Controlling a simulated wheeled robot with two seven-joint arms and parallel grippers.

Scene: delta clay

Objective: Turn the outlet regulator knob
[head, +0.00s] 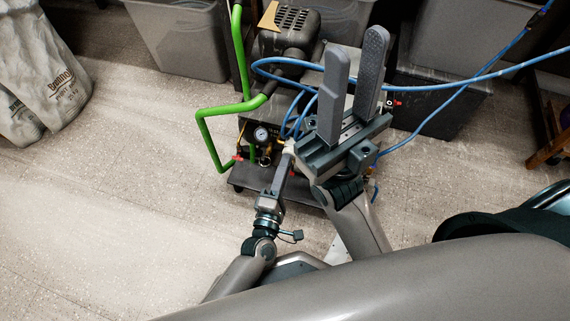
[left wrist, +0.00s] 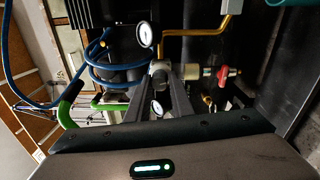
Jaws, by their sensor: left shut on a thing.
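My left gripper (head: 286,160) reaches the front of the compressor cart and is shut on the pale outlet regulator knob (left wrist: 160,68). In the left wrist view its two fingers (left wrist: 162,82) close in on the knob, and they partly hide it. A round white-faced gauge (left wrist: 148,35) sits just beside the knob, and a second gauge (left wrist: 157,107) shows between the fingers. One gauge (head: 261,134) also shows in the head view. My right gripper (head: 352,85) is open and empty, its two grey fingers pointing up in front of the cart.
A red-handled valve (left wrist: 222,74) and brass pipe (left wrist: 195,32) lie close to the knob. Blue hose (head: 285,75) loops over the cart, and a green pipe (head: 204,138) stands left. Grey bins (head: 180,38) line the back.

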